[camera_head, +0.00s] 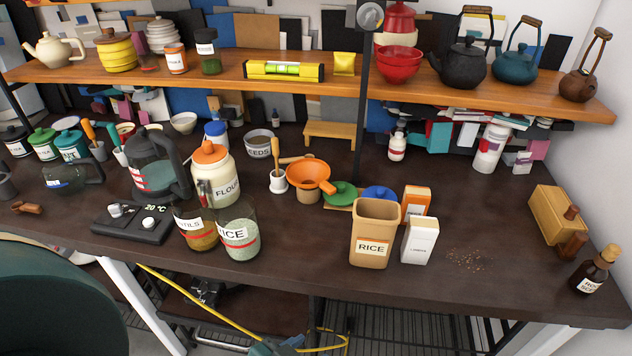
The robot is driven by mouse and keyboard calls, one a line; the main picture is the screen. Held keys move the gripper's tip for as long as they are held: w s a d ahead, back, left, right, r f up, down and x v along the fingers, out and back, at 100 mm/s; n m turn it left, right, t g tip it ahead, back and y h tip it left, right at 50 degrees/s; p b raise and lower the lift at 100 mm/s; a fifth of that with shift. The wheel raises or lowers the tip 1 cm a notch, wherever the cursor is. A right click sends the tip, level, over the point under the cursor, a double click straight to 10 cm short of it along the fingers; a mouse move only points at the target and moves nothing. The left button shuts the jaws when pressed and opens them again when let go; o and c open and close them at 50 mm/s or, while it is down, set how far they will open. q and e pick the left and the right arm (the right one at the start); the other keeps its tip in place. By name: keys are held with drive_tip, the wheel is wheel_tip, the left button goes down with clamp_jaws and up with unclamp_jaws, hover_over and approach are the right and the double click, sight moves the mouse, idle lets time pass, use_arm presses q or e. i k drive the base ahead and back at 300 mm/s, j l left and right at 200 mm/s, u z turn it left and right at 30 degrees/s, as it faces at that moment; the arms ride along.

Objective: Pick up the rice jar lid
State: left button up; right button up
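A glass jar labelled RICE (239,236) stands near the front edge of the table, left of centre, with no lid visible on it. A tan container (370,228), also labelled RICE, stands to its right and looks open at the top. Behind this container lie a green round lid (341,192) and a blue round lid (380,193), the blue one partly hidden. I cannot tell which lid belongs to the rice jar. Neither of my grippers shows in the head view.
A lentils jar (196,235) touches or nearly touches the glass rice jar. A flour jar (217,170), an orange funnel (309,173) and a white box (420,240) stand nearby. Crumbs (467,260) lie on the right, where the table is mostly clear. A shelf (215,80) overhangs the back.

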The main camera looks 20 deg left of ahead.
sight(373, 192)
drive_tip(key=j+u, duration=0.25)
drive_tip(key=u, duration=0.25)
drive_tip(key=j+u, duration=0.3)
drive_tip(key=u, duration=0.2)
drive_tip(key=i+l, duration=0.05)
